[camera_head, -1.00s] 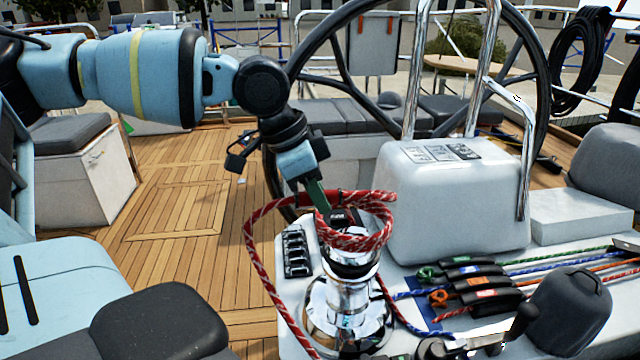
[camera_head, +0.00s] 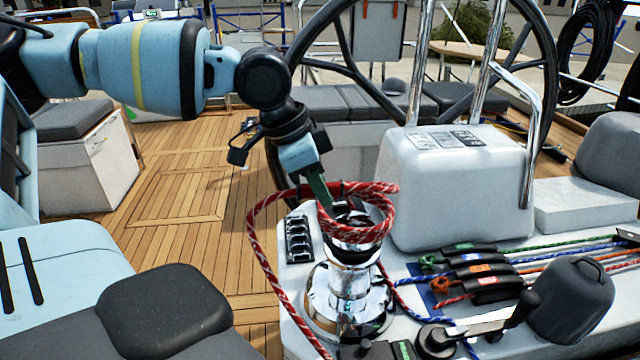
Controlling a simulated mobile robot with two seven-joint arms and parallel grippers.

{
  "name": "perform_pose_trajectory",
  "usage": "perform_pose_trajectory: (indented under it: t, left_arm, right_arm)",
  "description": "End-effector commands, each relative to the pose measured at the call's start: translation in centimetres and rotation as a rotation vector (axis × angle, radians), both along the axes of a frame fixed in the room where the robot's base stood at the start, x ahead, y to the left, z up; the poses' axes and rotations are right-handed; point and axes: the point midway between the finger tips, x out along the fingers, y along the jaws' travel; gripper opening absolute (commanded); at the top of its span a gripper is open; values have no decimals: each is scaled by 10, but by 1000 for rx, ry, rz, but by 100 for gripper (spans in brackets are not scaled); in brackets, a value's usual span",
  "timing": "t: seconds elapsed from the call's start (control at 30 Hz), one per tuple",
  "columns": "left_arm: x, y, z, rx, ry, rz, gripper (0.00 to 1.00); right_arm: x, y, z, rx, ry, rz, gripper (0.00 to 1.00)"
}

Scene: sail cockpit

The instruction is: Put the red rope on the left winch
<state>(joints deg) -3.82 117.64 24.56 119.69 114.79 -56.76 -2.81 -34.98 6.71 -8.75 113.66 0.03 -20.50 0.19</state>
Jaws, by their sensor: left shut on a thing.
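The red rope (camera_head: 267,262) with white flecks is looped around the top of the chrome winch (camera_head: 349,290). One length hangs in a wide arc on the winch's left side, down to the bottom of the view. My left gripper (camera_head: 322,196) reaches down from the upper left and is shut on the red rope at the upper left of the loops, just above the winch top. The fingertips are partly hidden by the rope. My right gripper is not in view.
A white console (camera_head: 455,195) and a dark steering wheel (camera_head: 345,60) stand behind the winch. Rope clutches (camera_head: 485,275) with blue, orange and green lines lie to the right. A grey cushion-like block (camera_head: 572,300) and a winch handle (camera_head: 520,312) are at front right. Teak floor is open at left.

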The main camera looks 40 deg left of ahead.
Motion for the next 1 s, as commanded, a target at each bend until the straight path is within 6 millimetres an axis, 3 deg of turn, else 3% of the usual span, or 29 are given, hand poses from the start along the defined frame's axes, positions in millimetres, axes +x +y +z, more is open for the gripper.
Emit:
perform_pose_trajectory:
  t: [0.77, 1.0]
  left_arm:
    - [0, 0, -2, 0, -2, -1, 0]
    - [1, 0, -14, 1, 2, 0, 0]
  right_arm:
    - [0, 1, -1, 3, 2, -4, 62]
    - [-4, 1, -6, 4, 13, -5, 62]
